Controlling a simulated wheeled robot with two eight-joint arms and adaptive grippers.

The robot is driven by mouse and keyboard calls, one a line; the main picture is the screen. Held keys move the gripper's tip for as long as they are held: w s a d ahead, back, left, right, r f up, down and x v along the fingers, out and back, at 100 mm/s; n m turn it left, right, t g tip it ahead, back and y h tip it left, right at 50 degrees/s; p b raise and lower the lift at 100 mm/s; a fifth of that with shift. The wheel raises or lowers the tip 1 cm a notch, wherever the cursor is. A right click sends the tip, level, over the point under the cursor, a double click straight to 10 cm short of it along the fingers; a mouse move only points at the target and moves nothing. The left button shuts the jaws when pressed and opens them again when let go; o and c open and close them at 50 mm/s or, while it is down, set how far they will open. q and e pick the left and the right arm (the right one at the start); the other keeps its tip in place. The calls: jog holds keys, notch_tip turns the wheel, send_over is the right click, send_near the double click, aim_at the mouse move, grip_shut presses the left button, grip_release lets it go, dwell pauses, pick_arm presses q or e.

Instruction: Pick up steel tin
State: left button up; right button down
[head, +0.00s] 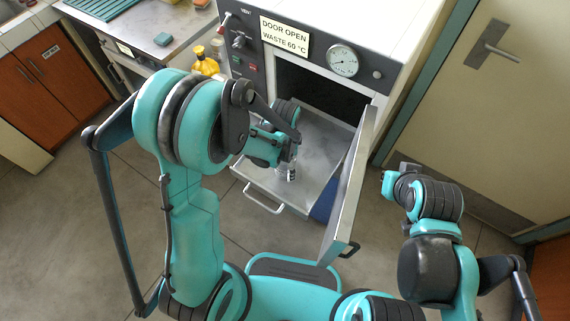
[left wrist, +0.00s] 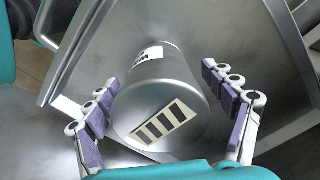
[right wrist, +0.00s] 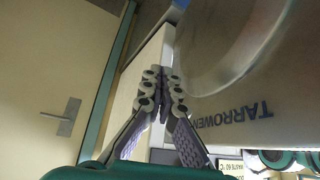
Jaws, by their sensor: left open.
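The steel tin (left wrist: 165,95) is a shiny cylinder with a striped dark-and-pale label on its end and a white label on its side. In the head view the tin (head: 287,173) stands on the grey metal surface in front of the incubator opening, partly hidden by my left gripper (head: 284,160). In the left wrist view my left gripper (left wrist: 163,88) is open, with its fingers on either side of the tin. The left fingers look very close to it; a gap shows on the right. My right gripper (right wrist: 165,85) is shut and empty, away to the right.
The incubator's open door (head: 348,190) stands between the tin and my right arm. The right wrist view shows a large lettered metal panel (right wrist: 235,105) beside my right gripper. A drawer handle (head: 262,202) sits below the metal surface. Yellow bottles (head: 206,66) stand at the left.

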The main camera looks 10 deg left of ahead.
pick_arm(q)
jog(key=shift+f, duration=0.15)
jog(key=c, duration=1.5)
